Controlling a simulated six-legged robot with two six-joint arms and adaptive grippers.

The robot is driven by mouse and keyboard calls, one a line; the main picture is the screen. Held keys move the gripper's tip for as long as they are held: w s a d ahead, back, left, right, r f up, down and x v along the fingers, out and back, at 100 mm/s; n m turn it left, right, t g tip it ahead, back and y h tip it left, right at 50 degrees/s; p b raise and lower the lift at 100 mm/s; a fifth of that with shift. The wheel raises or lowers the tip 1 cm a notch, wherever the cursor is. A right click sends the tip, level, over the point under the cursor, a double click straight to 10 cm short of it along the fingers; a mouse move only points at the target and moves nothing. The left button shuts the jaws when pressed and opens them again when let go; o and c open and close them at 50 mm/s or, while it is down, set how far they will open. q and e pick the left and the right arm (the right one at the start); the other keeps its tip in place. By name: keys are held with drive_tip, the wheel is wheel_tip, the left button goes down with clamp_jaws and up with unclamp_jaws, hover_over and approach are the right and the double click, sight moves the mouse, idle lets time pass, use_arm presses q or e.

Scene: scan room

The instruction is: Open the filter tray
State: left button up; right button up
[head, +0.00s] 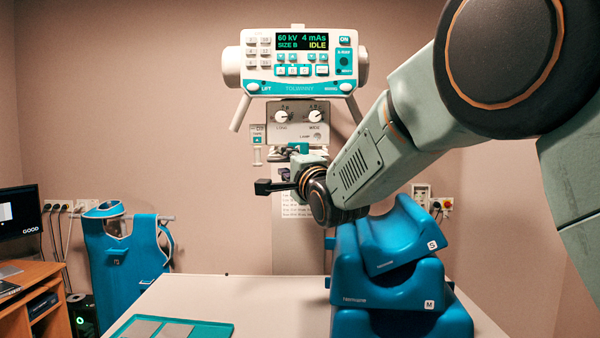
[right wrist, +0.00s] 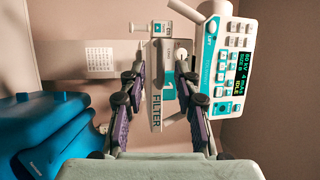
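A grey part marked FILTER with a teal arrow (right wrist: 156,112) shows in the right wrist view, turned on its side, below the X-ray head. In the head view a teal piece (head: 298,147) shows under the collimator, just above my right gripper (head: 282,186). In the right wrist view my right gripper (right wrist: 160,82) has its two fingers apart, one on each side of the FILTER part. I cannot tell whether the fingertips touch it. The rest of the tray is hidden. My left gripper is not in view.
The control panel (head: 303,63) reads IDLE above the knobbed collimator (head: 295,114). Blue positioning blocks (head: 385,285) are stacked on the table (head: 240,292) under my right arm. A teal-edged tray (head: 225,331) lies at the front left. The table's middle is clear.

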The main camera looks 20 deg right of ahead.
drive_tip(key=s+d+f, duration=0.1)
drive_tip(key=s, duration=0.7)
drive_tip(key=shift+s, duration=0.2)
drive_tip(key=shift+w, duration=0.1)
